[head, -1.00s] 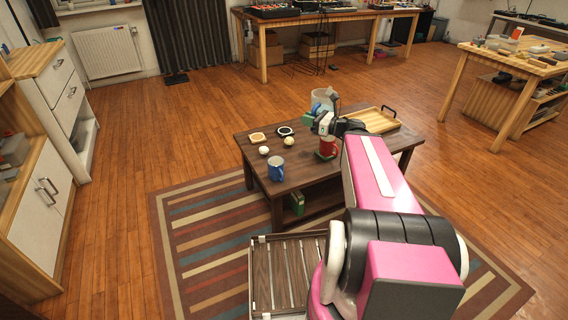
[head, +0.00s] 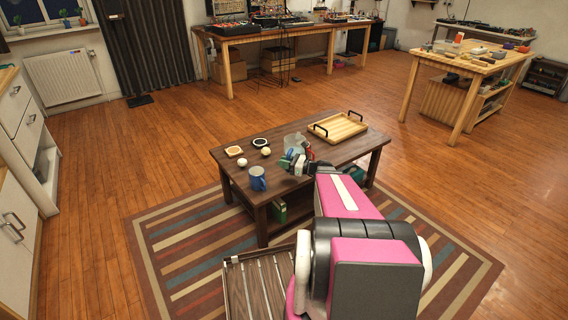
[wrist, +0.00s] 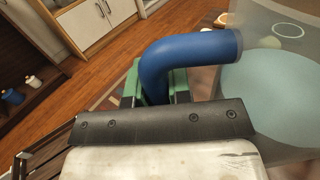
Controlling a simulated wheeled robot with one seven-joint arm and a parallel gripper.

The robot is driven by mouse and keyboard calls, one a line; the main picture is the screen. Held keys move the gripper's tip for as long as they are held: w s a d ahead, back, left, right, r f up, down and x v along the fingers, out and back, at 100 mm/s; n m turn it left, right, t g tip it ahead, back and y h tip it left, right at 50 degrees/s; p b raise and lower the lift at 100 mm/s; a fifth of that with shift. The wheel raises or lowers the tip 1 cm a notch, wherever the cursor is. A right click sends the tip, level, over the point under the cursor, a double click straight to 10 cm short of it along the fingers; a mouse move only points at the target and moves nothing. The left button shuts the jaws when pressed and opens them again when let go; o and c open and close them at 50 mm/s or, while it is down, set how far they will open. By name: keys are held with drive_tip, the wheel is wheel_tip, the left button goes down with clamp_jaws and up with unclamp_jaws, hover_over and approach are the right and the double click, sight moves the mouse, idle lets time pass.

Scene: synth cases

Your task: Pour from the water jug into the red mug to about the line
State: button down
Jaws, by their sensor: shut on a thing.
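The water jug (head: 294,142) is clear, with pale blue water inside and a blue handle. In the wrist view its handle (wrist: 190,55) runs between my green fingers, and its see-through body (wrist: 285,85) fills the right side. My gripper (head: 288,162) is shut on that handle, over the dark coffee table. The red mug (head: 310,149) shows only as a small red patch beside the jug, mostly hidden by the jug and my wrist. Its line and its fill cannot be seen. I cannot make out any stream of water.
The dark coffee table (head: 232,170) also carries a blue mug (head: 258,179) near its front left edge. A wooden tray (head: 338,127) with dark handles lies at the back right. Two small coasters and two pale round objects lie at the left back.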

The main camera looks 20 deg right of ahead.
sight(294, 153)
drive_tip(key=shift+w+d+r+m, duration=0.45)
drive_tip(key=shift+w+m, duration=0.2)
drive_tip(key=shift+m, duration=0.25)
drive_tip(key=shift+w+d+r+m, duration=0.3)
drive_tip(key=shift+w+d+m, duration=0.1)
drive_tip(key=shift+w+m, duration=0.4)
drive_tip(key=shift+w+d+r+m, duration=0.45)
drive_tip(key=shift+w+m, duration=0.1)
drive_tip(key=shift+m, duration=0.45)
drive_tip(key=shift+d+f, duration=0.1)
drive_tip(key=shift+f, duration=0.05)
